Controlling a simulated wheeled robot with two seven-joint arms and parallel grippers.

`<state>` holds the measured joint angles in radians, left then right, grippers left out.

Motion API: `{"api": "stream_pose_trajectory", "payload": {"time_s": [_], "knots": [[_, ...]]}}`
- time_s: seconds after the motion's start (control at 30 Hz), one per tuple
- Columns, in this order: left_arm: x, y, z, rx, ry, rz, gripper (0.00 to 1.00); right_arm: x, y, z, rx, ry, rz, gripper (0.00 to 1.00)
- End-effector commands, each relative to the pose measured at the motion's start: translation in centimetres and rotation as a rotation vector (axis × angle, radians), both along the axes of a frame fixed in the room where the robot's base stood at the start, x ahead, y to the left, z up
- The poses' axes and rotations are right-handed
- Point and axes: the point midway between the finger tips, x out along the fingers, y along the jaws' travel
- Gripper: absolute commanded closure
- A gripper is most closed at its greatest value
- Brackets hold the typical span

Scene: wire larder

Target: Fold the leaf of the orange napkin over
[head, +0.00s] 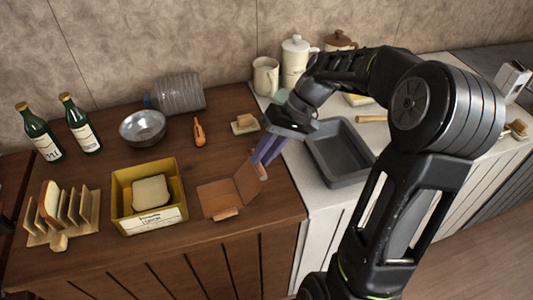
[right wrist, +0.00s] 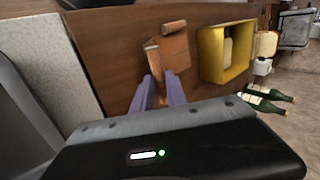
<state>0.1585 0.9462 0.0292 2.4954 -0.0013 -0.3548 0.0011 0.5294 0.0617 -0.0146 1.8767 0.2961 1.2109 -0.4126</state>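The orange napkin (head: 217,199) lies on the dark wooden counter, right of the yellow box. Its left half is flat with a small tab (head: 226,213) at the front. Its right leaf (head: 248,178) stands up at a slant from the fold. The napkin also shows in the right wrist view (right wrist: 176,52), with the leaf edge-on. My right gripper (head: 264,160) reaches down at the leaf's raised edge. Its purple fingers (right wrist: 159,76) are close together on either side of that edge, seemingly shut on it; they partly hide the contact. My left gripper is not in view.
A yellow box (head: 174,168) with a bread slice stands left of the napkin; a toast rack (head: 63,240) is further left. Behind are a metal bowl (head: 142,127), an orange-handled tool (head: 199,133) and green bottles (head: 83,130). A grey tray (head: 338,180) sits right on the pale counter.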

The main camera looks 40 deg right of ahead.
Motion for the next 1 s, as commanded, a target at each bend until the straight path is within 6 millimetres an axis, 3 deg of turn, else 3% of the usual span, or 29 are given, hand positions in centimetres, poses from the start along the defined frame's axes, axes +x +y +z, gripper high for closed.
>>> {"api": "stream_pose_trajectory", "payload": {"time_s": [0.13, 0.23, 1.0], "knots": [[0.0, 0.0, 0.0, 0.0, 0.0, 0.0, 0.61, 0.0, 0.0, 0.0, 0.0, -0.001, -0.001, 0.85], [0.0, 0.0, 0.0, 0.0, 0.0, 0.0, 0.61, 0.0, 0.0, 0.0, 0.0, -0.001, -0.001, 0.75], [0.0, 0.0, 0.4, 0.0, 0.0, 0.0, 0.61, 0.4, 1.3, 0.8, 0.0, -0.001, -0.001, 0.75]]}}
